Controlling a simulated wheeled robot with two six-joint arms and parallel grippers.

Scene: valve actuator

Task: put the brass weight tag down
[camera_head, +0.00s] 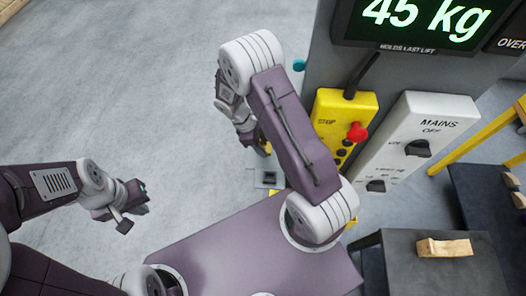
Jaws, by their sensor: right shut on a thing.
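My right gripper (262,148) is beyond my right arm, near the left side of the yellow control box. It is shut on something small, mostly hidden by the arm. A small yellowish bit shows at its fingertips; it may be the brass weight tag, but it is too small to be sure. My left gripper (134,214) is at the left over the bare floor, away from everything. It shows no held thing, and its finger gap is too small to read.
A yellow control box (329,108) with a red button hangs on a grey panel. A white mains switch box (432,120) is beside it. The display (412,22) reads 45 kg. A wooden block (445,247) lies on a dark table (410,275). The floor at left is clear.

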